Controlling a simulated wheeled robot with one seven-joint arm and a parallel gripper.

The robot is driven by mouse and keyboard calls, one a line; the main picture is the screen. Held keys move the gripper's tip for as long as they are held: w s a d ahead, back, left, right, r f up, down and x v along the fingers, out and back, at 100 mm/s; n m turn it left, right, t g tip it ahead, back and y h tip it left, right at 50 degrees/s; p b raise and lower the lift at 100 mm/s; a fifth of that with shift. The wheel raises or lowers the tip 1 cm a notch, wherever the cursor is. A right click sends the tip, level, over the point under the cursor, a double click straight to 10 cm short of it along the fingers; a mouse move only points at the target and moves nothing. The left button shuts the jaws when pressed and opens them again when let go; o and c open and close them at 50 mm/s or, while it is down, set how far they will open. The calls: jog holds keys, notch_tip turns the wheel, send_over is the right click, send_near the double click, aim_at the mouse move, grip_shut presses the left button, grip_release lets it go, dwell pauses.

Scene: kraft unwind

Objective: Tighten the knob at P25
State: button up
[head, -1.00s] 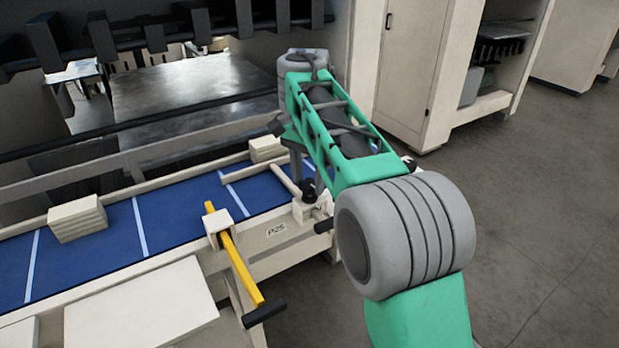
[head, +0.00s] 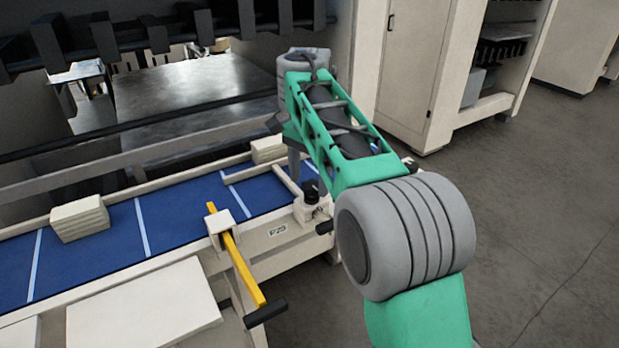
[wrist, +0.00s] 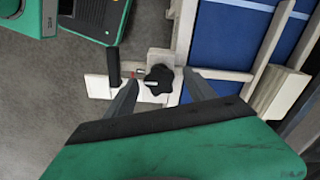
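The black lobed knob (wrist: 158,79) sits on a pale bracket beside the blue belt, near the middle of the wrist view. My gripper (wrist: 161,80) is open, with one finger to each side of the knob in that picture. There is a visible gap on both sides; I cannot tell how high the fingertips are above it. In the head view the knob (head: 312,196) stands just right of the P25 label (head: 278,230). My arm hides most of my gripper there.
A black handle (wrist: 114,68) stands close to the knob. The blue belt (head: 110,235) carries pale stacks (head: 79,219). A yellow bar with a black grip (head: 237,262) juts from the near rail. A cabinet (head: 420,75) stands behind; floor at right is clear.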

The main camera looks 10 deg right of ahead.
aim_at(310, 186)
notch_tip(310, 186, up, 8)
jog(key=p, duration=0.7)
jog(key=shift+f, duration=0.15)
